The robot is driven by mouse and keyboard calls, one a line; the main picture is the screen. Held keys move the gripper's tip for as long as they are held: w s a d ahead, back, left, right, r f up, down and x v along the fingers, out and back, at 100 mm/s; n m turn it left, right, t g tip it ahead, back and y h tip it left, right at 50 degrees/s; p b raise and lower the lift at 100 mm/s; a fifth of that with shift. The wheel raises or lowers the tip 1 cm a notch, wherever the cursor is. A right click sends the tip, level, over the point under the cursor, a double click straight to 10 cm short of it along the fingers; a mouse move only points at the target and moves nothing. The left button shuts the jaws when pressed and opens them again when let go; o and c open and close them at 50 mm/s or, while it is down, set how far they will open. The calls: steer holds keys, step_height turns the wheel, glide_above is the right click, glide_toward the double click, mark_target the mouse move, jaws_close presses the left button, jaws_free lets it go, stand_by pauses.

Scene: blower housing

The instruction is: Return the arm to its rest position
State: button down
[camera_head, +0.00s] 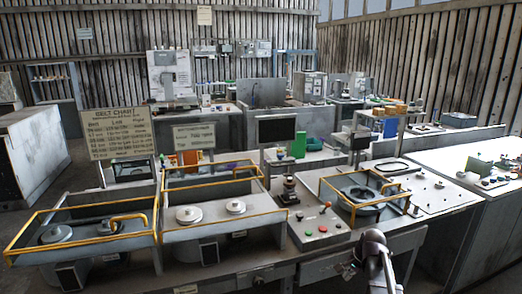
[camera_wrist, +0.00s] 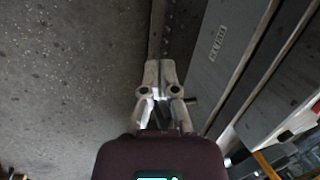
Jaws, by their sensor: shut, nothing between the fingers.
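My gripper (camera_wrist: 160,68) shows in the middle of the wrist view, with its pale fingers drawn together and nothing between them. Bare grey floor lies to its left, and the grey front of a bench with a small label (camera_wrist: 217,43) lies to its right. In the head view, part of my arm (camera_head: 375,250) stands at the bottom right of centre, in front of the bench's drawer fronts. The fingers cannot be made out clearly there.
The long workbench (camera_head: 240,262) carries yellow-railed fixtures (camera_head: 85,222), a control panel with coloured buttons (camera_head: 318,226) and a dark round housing (camera_head: 361,196). A grey side bench (camera_head: 455,205) stands at right. A belt chart sign (camera_head: 117,131) rises at left. Open floor shows at far left.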

steer(key=s+a+r+n+g+h+p, duration=0.2)
steer(key=s+a+r+n+p, duration=0.1)
steer(key=s+a+n, duration=0.9)
steer(key=shift+s+a, duration=0.3)
steer(key=shift+s, duration=1.2)
